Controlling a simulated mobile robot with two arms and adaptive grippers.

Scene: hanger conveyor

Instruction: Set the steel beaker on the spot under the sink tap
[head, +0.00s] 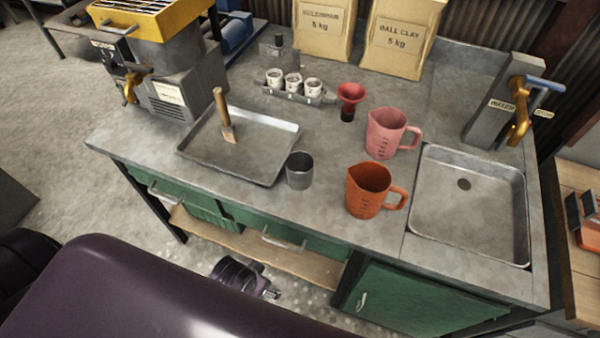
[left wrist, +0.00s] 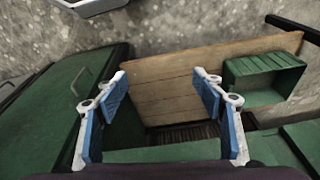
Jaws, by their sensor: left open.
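The steel beaker (head: 299,172), a small grey metal cup, stands upright on the grey counter, just right of the shallow metal tray. The sink (head: 430,208) is a square metal basin at the counter's right end, with a dark round drain. The sink tap (head: 520,118), brass with a blue handle, is mounted on a grey post behind it. The basin is empty. My left gripper (head: 268,289) is low, in front of the counter and below the beaker, apart from it. In the left wrist view its blue-padded fingers (left wrist: 160,82) are spread and empty. My right gripper is not seen.
An orange jug (head: 368,192) and a pink jug (head: 386,132) stand between beaker and sink. A red funnel (head: 350,97) and rack of small cups are behind. A brush lies in the tray (head: 262,170). Drawer handles (head: 284,240) protrude in front. A wooden shelf (left wrist: 165,88) lies below.

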